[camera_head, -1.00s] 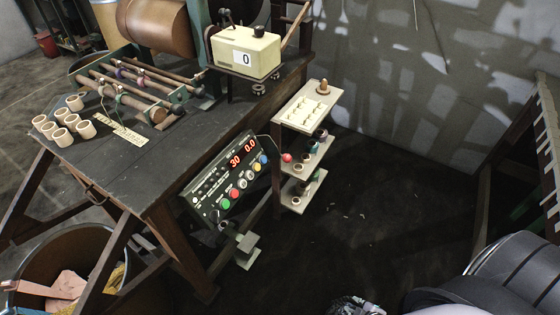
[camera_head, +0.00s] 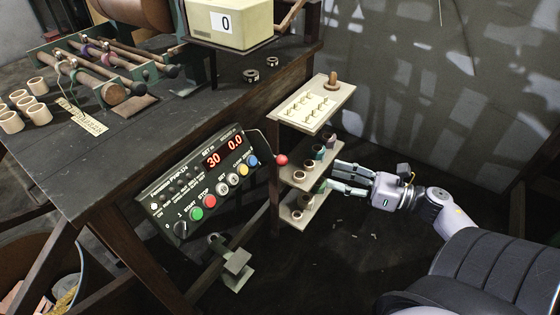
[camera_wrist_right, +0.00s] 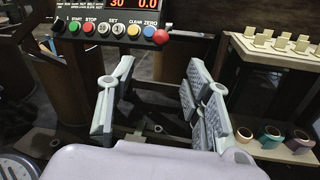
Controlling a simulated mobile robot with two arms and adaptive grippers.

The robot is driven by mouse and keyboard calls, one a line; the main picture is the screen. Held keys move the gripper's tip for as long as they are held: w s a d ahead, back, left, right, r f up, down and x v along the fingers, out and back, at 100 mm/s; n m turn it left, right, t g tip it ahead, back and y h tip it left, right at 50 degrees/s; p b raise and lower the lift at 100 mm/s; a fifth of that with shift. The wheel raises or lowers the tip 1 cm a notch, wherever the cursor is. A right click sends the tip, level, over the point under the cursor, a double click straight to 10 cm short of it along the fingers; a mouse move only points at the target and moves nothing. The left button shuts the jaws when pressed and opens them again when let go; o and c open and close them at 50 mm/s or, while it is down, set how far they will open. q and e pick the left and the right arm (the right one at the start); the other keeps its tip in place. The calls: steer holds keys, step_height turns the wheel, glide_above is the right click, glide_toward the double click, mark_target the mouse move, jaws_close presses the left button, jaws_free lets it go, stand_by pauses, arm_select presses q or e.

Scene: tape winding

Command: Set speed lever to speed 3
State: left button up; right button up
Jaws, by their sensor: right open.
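The speed lever (camera_head: 281,160) is a bent metal rod with a red ball knob at the right side of the black control panel (camera_head: 180,213). In the right wrist view the red knob (camera_wrist_right: 160,37) shows above the gap between my fingers. The panel's red displays read 30 and 0.0. My right gripper (camera_head: 332,174) is open and empty, pointing left, to the right of the knob and apart from it. The open fingers also show in the right wrist view (camera_wrist_right: 160,78). My left gripper is not in view.
A small tiered shelf (camera_head: 320,104) with pegs and rings stands just right of the lever, close to my right fingers. The workbench (camera_head: 60,165) is on the left, with a cream counter box (camera_head: 232,24) showing 0. A metal pedal (camera_head: 234,272) sits below the panel.

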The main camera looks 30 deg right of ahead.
mark_target(282, 161)
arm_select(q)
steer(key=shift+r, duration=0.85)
arm_select(e)
steer(key=x, duration=1.5)
steer(key=shift+w+a, duration=0.1)
steer(key=shift+w, duration=0.1)
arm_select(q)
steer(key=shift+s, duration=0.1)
arm_select(e)
jaws_close()
